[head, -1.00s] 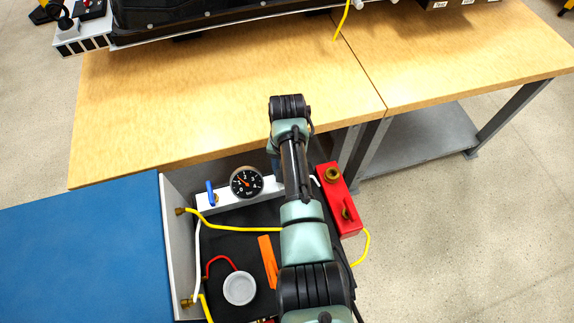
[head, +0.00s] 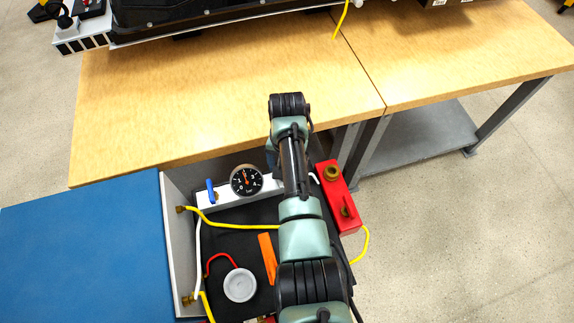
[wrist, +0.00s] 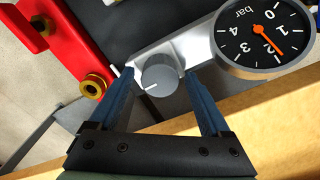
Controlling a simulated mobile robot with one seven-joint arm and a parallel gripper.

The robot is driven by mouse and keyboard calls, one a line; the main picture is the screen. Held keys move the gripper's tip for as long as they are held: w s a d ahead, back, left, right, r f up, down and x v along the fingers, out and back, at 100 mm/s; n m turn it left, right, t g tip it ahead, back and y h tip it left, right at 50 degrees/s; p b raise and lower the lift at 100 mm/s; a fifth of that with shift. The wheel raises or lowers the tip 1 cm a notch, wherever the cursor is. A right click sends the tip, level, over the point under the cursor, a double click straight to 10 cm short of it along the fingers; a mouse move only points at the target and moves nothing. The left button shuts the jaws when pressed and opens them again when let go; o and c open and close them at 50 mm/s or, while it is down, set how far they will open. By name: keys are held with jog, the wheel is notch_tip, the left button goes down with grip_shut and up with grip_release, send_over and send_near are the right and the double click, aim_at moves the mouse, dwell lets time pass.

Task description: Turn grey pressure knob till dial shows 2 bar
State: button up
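The grey pressure knob (wrist: 160,74) sits on a light metal block (wrist: 194,46), with a white mark pointing to its lower left in the wrist view. My gripper (wrist: 160,73) straddles the knob, with a small gap visible at each blue fingertip. The round black dial (wrist: 262,32) is beside the knob; its orange needle points at about the 2. In the head view the dial (head: 246,180) shows the needle pointing nearly straight up. My arm hides the knob and my gripper in the head view.
A red block (head: 336,196) with brass fittings stands right of my arm. A blue lever (head: 211,190) is left of the dial. The wooden table (head: 190,110) lies behind.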

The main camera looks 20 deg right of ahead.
notch_tip(320, 180, up, 13)
jog(key=p, duration=0.1)
dwell(0.5)
dwell(0.3)
